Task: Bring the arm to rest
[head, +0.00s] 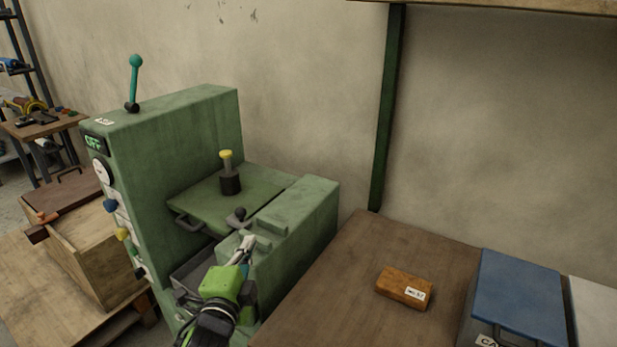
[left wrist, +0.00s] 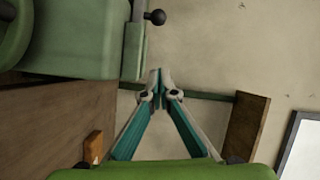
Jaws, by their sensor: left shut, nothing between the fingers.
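My left gripper (head: 246,243) is in front of the green machine (head: 170,142), close to its lower right block. It is shut and empty. In the left wrist view its fingertips (left wrist: 158,78) meet, with the wall beyond them. A black ball knob (head: 238,213) on the machine is just above the fingertips in the head view, and a black knob also shows in the left wrist view (left wrist: 155,17). I cannot tell whether the gripper touches the machine. My right gripper is not in view.
A brown table (head: 345,270) stands right of the machine, bearing an orange-brown block (head: 404,288). A blue box (head: 518,297) stands at the right. A dark green post (head: 388,110) rises behind the table. A wooden crate (head: 95,250) stands left of the machine. The table's middle is mostly clear.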

